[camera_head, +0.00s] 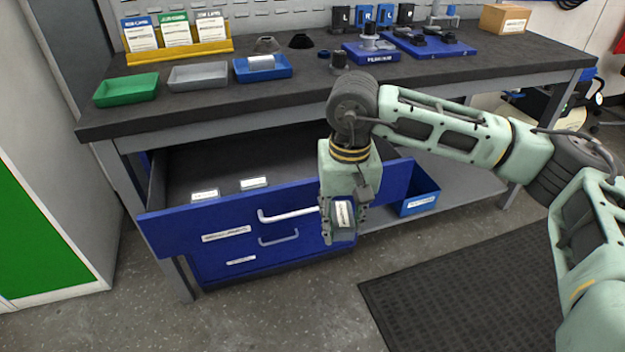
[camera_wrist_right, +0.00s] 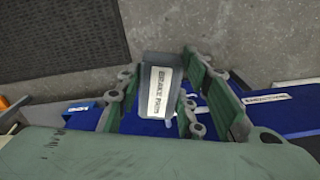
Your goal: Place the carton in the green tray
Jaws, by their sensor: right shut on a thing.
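The carton (camera_head: 344,214) is a small dark grey box with a white label. My right gripper (camera_head: 343,228) is shut on it, pointing down in front of the open drawer. In the right wrist view the carton (camera_wrist_right: 160,88) sits between the two green fingers, and its label seems to read brake pads. The green tray (camera_head: 127,90) stands on the bench top at the far left and looks empty. The right gripper is well below and to the right of this tray. My left gripper is out of view.
The blue drawer (camera_head: 225,228) is pulled out under the bench; two white labels show inside. A grey tray (camera_head: 198,76) and a blue tray (camera_head: 262,70) holding a pale item stand beside the green tray. A blue bin (camera_head: 420,198) sits on the lower shelf.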

